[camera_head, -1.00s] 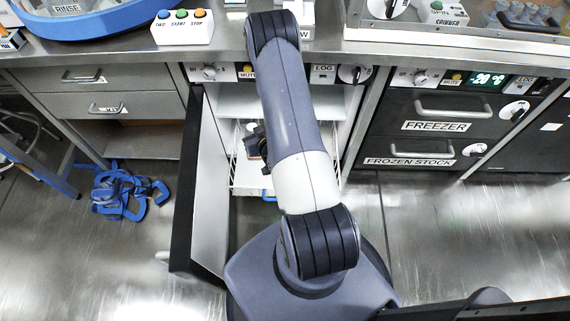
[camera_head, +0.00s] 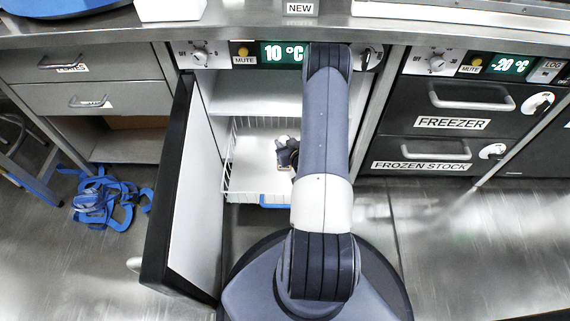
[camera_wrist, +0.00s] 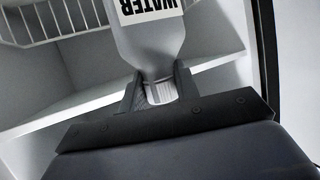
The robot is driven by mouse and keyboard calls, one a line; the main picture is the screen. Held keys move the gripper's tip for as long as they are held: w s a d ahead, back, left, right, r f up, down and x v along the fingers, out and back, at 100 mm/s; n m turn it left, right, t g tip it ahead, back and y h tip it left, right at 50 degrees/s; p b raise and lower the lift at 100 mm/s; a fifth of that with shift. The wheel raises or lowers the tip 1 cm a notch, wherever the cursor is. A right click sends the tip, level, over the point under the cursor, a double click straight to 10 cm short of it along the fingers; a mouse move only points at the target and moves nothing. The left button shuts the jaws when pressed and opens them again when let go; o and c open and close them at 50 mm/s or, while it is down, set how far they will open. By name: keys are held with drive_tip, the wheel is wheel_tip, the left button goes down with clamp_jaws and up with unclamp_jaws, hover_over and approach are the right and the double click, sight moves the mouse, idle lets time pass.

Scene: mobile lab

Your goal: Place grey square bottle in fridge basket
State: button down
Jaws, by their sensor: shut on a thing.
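The grey bottle (camera_wrist: 150,45), with a "WATER" label, is between the fingers of my gripper (camera_wrist: 158,88) in the wrist view. My gripper is shut on its narrower end. The bottle's far end is cut off by the picture's top edge. The white wire fridge basket (camera_head: 229,178) sits low in the open fridge in the head view. White wire bars, likely the basket (camera_wrist: 60,20), show at the upper left of the wrist view. In the head view my gripper (camera_head: 285,157) is partly hidden by my arm, over the basket area; the bottle is not clear there.
The fridge door (camera_head: 180,190) stands open on the left. A white shelf (camera_head: 255,104) lies above the basket. The closed freezer drawers (camera_head: 450,125) are on the right. Blue straps (camera_head: 105,200) lie on the floor at left.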

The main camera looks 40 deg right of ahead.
wheel_tip(320, 180, down, 9)
drive_tip(key=b, duration=0.2)
drive_tip(key=shift+b, duration=0.4)
drive_tip(key=shift+f, duration=0.2)
drive_tip(key=c, duration=1.1)
unclamp_jaws()
drive_tip(key=shift+o, duration=0.2)
drive_tip(key=shift+r, duration=0.2)
drive_tip(key=p+v, duration=0.3)
drive_tip(key=v, duration=0.9)
